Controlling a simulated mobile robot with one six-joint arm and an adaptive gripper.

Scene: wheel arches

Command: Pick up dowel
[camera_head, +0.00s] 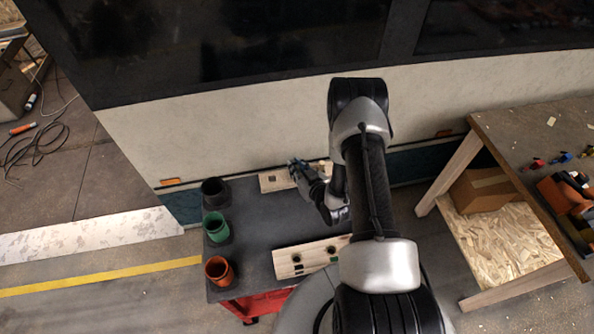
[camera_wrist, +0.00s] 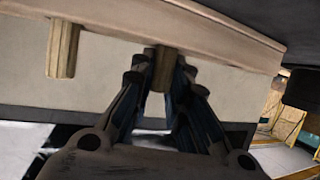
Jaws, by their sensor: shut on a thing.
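In the wrist view, which looks turned over, my gripper (camera_wrist: 163,88) has its two fingers closed on a short wooden dowel (camera_wrist: 164,66). The dowel's far end meets the pale wooden board (camera_wrist: 195,35); I cannot tell whether it is still seated there. A second dowel (camera_wrist: 62,48) stands on the same board, to the left in that view. In the head view my gripper (camera_head: 294,166) is over the back board (camera_head: 274,182), near the wall panel. The held dowel is too small to make out there.
A black cup (camera_head: 215,192), a green cup (camera_head: 216,226) and an orange cup (camera_head: 219,270) line the left side of the dark tabletop (camera_head: 255,220). A front board (camera_head: 298,257) holds small dark and green parts. A wooden workbench (camera_head: 520,135) stands at right.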

